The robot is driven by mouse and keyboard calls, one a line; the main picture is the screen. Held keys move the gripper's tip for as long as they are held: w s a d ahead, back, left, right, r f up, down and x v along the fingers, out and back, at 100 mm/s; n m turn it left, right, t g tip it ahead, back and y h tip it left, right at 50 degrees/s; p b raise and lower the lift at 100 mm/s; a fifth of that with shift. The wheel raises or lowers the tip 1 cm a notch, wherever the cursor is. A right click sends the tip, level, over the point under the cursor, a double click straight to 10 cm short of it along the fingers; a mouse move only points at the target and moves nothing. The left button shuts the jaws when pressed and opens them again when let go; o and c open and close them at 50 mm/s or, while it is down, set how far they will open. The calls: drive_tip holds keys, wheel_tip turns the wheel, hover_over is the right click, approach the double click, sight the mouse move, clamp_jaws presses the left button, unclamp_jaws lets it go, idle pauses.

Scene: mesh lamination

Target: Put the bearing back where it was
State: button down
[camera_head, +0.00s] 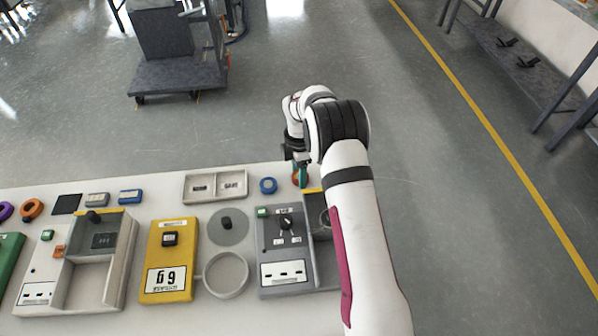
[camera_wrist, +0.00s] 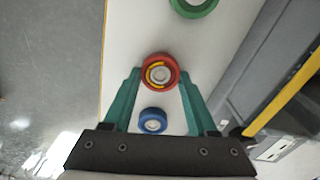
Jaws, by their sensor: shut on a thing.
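My gripper (camera_wrist: 160,84) has its two teal fingers on either side of a red bearing (camera_wrist: 159,66) and is shut on it. The red bearing has a yellow inner band and a pale centre. In the head view my gripper (camera_head: 300,176) is at the table's far edge, and a little of the red bearing shows beside the fingers. A blue bearing (camera_wrist: 152,121) lies on the white table and also shows in the head view (camera_head: 268,185), left of my gripper. A green bearing (camera_wrist: 194,4) is partly cut off at the top of the wrist view. I cannot tell whether the red bearing touches the table.
A grey machine (camera_head: 283,262) with a knob stands close to my gripper, partly hidden by my arm. A pale two-slot tray (camera_head: 216,198) is left of the blue bearing. A yellow scale (camera_head: 168,255) and another machine (camera_head: 92,293) stand further left. Open floor lies beyond the table's edge.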

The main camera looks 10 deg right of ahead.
drive_tip(key=shift+c, duration=1)
unclamp_jaws()
wheel_tip(320, 180, up, 12)
drive_tip(key=s+r+m, duration=0.8)
drive_tip(key=s+r, duration=0.1)
drive_tip(key=s, duration=0.1)
drive_tip(key=s+m+y, duration=0.1)
drive_tip(key=s+m, duration=1.6)
drive_tip(key=s, duration=1)
drive_tip(key=shift+s+r+m+y, duration=0.2)
drive_tip(key=shift+s+m+y, duration=0.1)
drive_tip(key=shift+m+y, duration=0.1)
drive_tip(key=shift+a, duration=0.1)
